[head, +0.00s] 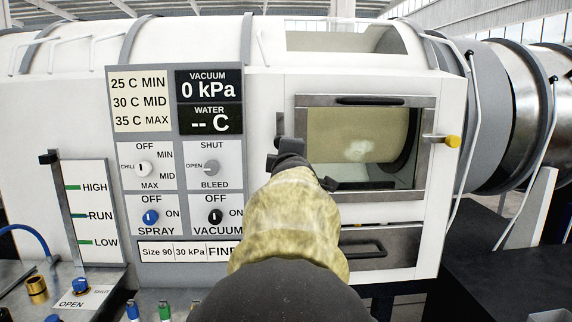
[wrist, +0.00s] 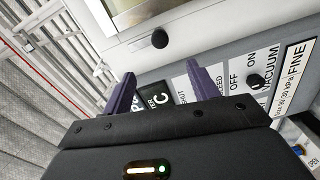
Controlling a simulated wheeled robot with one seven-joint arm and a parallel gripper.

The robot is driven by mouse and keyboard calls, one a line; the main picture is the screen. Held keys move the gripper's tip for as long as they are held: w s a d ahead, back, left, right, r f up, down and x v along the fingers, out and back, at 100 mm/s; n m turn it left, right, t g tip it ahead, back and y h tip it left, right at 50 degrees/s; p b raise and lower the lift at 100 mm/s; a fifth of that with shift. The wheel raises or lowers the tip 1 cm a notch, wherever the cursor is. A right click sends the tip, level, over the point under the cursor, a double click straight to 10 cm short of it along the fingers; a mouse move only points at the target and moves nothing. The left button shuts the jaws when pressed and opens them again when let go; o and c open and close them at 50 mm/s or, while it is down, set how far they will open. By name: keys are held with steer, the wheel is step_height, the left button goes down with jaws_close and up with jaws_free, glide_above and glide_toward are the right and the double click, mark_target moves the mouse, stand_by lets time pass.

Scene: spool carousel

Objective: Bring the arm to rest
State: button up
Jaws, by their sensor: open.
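My gripper (head: 286,152) is in front of the white machine, between the control panel and the windowed door in the head view. My own arm hides part of it there. In the wrist view its two purple fingers (wrist: 160,74) stand apart with nothing between them. The panel lettering shows behind and beyond them. I cannot tell how far the fingertips are from the panel.
The panel has a vacuum and water display (head: 209,101), a bleed knob (head: 211,168), a spray switch (head: 150,216) and a vacuum switch (head: 215,216). The door (head: 365,101) has a yellow-tipped handle (head: 453,141). A bench with small fittings (head: 37,286) is at lower left.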

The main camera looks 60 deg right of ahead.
steer(key=shift+a, duration=0.1)
stand_by(0.6)
steer(key=w+a+f+m+y, duration=0.1)
steer(key=w+a+f+y, duration=0.2)
steer(key=w+a+f, duration=0.35)
steer(key=w+a+f+m+g+y, duration=0.1)
steer(key=w+a+f+y, duration=0.2)
steer(key=a+f, duration=0.65)
steer(key=w+a+f+m+y, duration=0.1)
steer(key=w+a+f+y, duration=0.2)
steer(key=w+a+f, duration=0.35)
steer(key=s+a+f+m+g+y, duration=0.1)
steer(key=s+a+f+g+y, duration=0.1)
steer(key=s+a+f, duration=0.35)
steer(key=s+a+f+m+g+y, duration=0.1)
steer(key=s+a+f+g+y, duration=0.15)
steer(key=a+f, duration=0.6)
steer(key=s+a+f+g+y, duration=0.1)
steer(key=s+a+f+g, duration=0.1)
steer(key=s+a+f, duration=0.5)
step_height(320, 180, up, 19)
steer(key=w+a+p, duration=0.2)
steer(key=p, duration=1.5)
steer(key=shift+w, duration=0.15)
